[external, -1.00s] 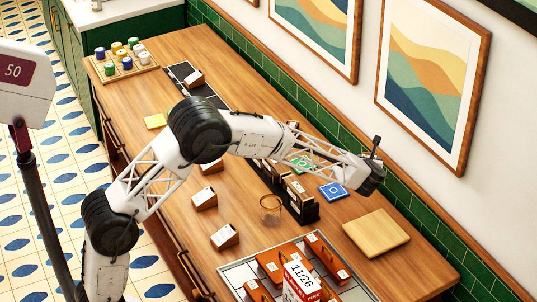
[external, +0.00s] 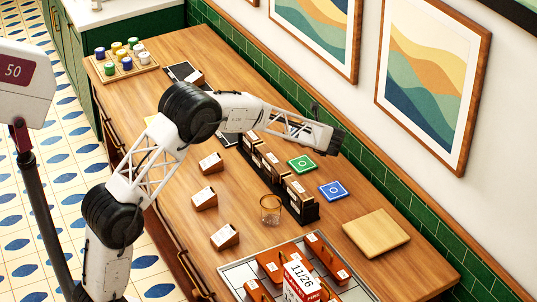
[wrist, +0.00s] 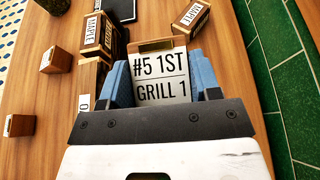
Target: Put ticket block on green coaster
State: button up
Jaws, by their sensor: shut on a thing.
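My gripper (wrist: 160,80) is shut on a ticket block (wrist: 160,76), a wooden block with a white face reading "#5 1ST GRILL 1", held between its blue fingers in the wrist view. In the external view my gripper (external: 333,141) is above the back of the counter, near the wall; the held block cannot be made out there. The green coaster (external: 301,164) lies flat and bare on the counter, lower and to the left of my gripper in the picture. The wrist view does not show the green coaster.
A blue coaster (external: 333,190) lies near the green one. A black rack with labelled boxes (external: 298,194) stands beside them, with a glass (external: 270,208) in front. A wooden board (external: 376,233) is at right. Several wooden wedges (external: 204,200) stand left. The tiled wall (external: 365,155) runs close behind.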

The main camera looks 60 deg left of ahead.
dwell(0.3)
send_over(302, 163)
jog(key=shift+a+f, duration=0.15)
jog(key=shift+f, duration=2.35)
jog(key=shift+f, duration=2.5)
jog(key=shift+f, duration=0.15)
jog(key=o, duration=1)
jog(key=shift+r, duration=0.2)
jog(key=v, duration=1.2)
jog(key=shift+f, duration=0.1)
